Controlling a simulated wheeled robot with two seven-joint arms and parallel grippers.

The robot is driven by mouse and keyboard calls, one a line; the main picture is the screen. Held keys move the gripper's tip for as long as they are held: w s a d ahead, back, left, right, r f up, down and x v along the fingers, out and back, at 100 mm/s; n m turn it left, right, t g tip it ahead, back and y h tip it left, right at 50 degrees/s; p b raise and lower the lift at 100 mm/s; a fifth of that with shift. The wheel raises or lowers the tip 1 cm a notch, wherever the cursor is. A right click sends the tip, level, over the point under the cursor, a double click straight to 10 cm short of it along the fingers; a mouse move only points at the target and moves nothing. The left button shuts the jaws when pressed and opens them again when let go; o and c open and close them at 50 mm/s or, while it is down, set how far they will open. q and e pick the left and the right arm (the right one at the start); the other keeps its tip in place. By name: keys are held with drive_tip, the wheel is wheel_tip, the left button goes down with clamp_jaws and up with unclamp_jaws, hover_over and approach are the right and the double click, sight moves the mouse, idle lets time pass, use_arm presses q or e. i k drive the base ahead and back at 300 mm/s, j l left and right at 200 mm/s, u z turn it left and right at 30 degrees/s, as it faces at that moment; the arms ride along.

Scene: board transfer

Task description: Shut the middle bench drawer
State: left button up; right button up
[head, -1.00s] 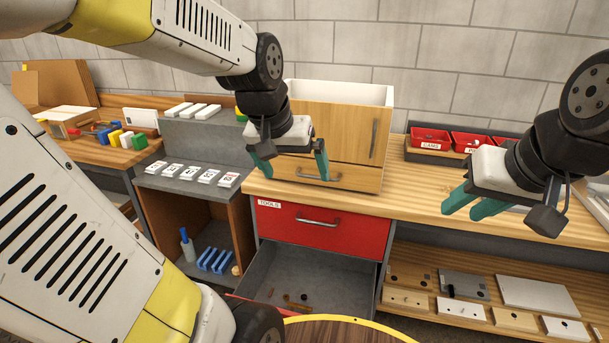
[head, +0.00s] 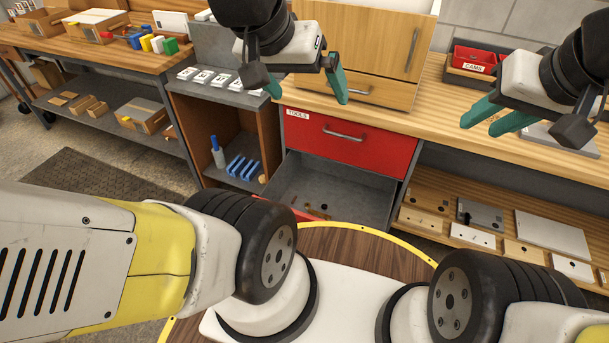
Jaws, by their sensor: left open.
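The middle bench drawer (head: 345,188) is pulled out below the red drawer marked TOOLS (head: 355,143). Its grey inside shows, with a few small brown and dark pieces on its floor. Only a sliver of its red front (head: 303,216) shows; the rest is hidden by the round wooden top and my own parts. My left gripper (head: 306,93) is open and empty, above and behind the drawer, in front of the wooden cabinet. My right gripper (head: 479,126) is to the right over the bench top, empty, its teal fingers apart.
A wooden cabinet (head: 375,45) stands on the bench. The red TOOLS drawer is shut. An open shelf to the left holds blue parts (head: 243,167); a low shelf to the right holds boards and plates (head: 552,234). The yellow-rimmed round top (head: 345,243) lies close before the drawer.

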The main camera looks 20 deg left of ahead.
sight(352, 195)
drive_tip(key=k+l+u, duration=0.1)
drive_tip(key=u, duration=0.3)
drive_tip(key=k+u, duration=0.25)
drive_tip(key=u, duration=0.15)
